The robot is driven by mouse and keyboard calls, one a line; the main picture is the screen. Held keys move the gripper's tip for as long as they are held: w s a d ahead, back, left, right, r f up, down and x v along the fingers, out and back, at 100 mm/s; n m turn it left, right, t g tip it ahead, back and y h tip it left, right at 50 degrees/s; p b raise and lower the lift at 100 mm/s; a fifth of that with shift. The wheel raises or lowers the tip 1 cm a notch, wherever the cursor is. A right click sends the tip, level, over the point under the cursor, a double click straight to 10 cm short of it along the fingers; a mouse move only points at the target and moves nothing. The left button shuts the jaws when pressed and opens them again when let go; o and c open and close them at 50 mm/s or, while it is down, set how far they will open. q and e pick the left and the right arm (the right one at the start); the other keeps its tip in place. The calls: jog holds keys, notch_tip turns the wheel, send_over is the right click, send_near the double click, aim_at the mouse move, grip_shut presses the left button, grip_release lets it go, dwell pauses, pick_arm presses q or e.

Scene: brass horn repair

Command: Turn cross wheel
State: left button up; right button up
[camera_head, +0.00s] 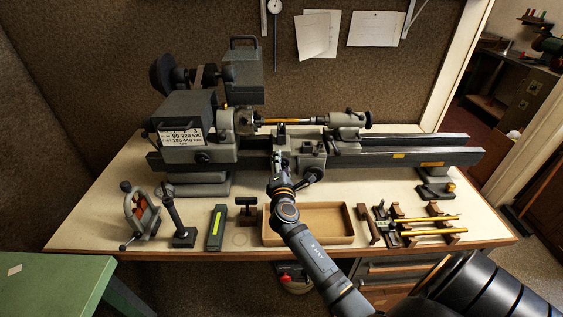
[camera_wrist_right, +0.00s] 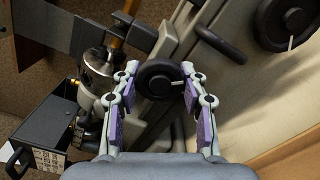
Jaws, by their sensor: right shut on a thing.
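A grey bench lathe (camera_head: 224,150) stands on the workbench, with a brass rod (camera_head: 287,121) held along its axis. The cross wheel (camera_wrist_right: 158,76), a small dark round handwheel with a pale mark at its right edge, shows in the right wrist view. My right gripper (camera_wrist_right: 159,73) is shut on this wheel, one finger at each side of its rim. In the head view my right gripper (camera_head: 280,160) reaches the front of the lathe carriage (camera_head: 308,160) and hides the wheel. My left gripper is not in view.
A larger handwheel (camera_wrist_right: 285,22) is close by at the upper right of the wrist view. A shallow wooden tray (camera_head: 333,239) lies below my right arm. Brass rods on stands (camera_head: 425,219) lie to the right; a green-marked block (camera_head: 216,228) and small tools stand left.

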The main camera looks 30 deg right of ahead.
jog(key=shift+r, duration=0.1)
dwell(0.3)
jog(key=o, duration=1.2)
jog(key=shift+c, duration=0.2)
jog(key=v, duration=1.2)
jog(key=shift+d, duration=0.15)
